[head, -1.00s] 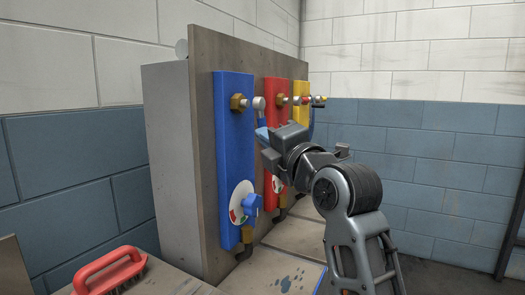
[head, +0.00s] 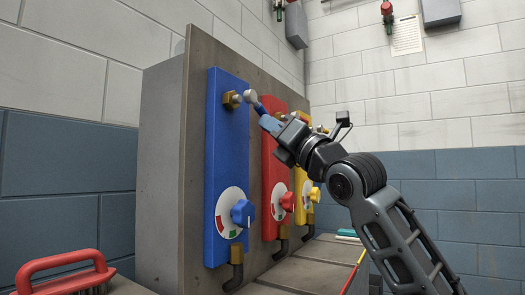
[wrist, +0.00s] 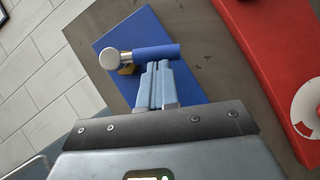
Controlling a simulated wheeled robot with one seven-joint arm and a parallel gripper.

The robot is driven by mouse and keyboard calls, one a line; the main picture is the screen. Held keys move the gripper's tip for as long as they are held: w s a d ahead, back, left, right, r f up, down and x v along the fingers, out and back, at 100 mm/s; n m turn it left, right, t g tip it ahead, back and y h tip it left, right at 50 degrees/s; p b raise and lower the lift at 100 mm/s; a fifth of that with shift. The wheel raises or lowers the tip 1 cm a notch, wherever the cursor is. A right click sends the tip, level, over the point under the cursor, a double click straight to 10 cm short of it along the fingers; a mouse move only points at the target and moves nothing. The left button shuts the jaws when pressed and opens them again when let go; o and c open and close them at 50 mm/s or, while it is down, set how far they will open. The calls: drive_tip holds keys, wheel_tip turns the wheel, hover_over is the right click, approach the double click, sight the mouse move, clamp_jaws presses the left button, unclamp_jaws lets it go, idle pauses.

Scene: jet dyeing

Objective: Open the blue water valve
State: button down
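The blue water valve sits at the top of the blue panel (head: 228,140). It has a brass body (head: 231,100), a round silver cap (head: 250,97) and a blue lever (head: 259,107). In the wrist view the blue lever (wrist: 156,52) runs sideways from the silver cap (wrist: 109,59), with brass partly hidden behind it. My gripper (head: 265,119) is at the lever. In the wrist view its two fingers (wrist: 158,66) are together, with their tips at the lever's lower edge. I see nothing between them, and cannot tell whether they touch the lever.
A blue knob (head: 243,213) and dial sit low on the blue panel. Red (head: 270,185) and yellow (head: 302,190) panels stand close to the right with their own valves and knobs. A red-handled brush (head: 62,268) lies at the lower left. Open space lies left of the cabinet.

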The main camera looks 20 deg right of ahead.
drive_tip(key=n+y, duration=0.1)
drive_tip(key=n, duration=0.1)
drive_tip(key=d+r+n+g+y+b, duration=0.1)
drive_tip(key=n+y, duration=0.1)
drive_tip(key=w+r+n+y+b, duration=0.1)
drive_tip(key=n, duration=0.1)
drive_tip(key=shift+d+n+g, duration=0.2)
drive_tip(key=shift+n+g, duration=0.1)
drive_tip(key=shift+w+d+r, duration=0.1)
idle(0.3)
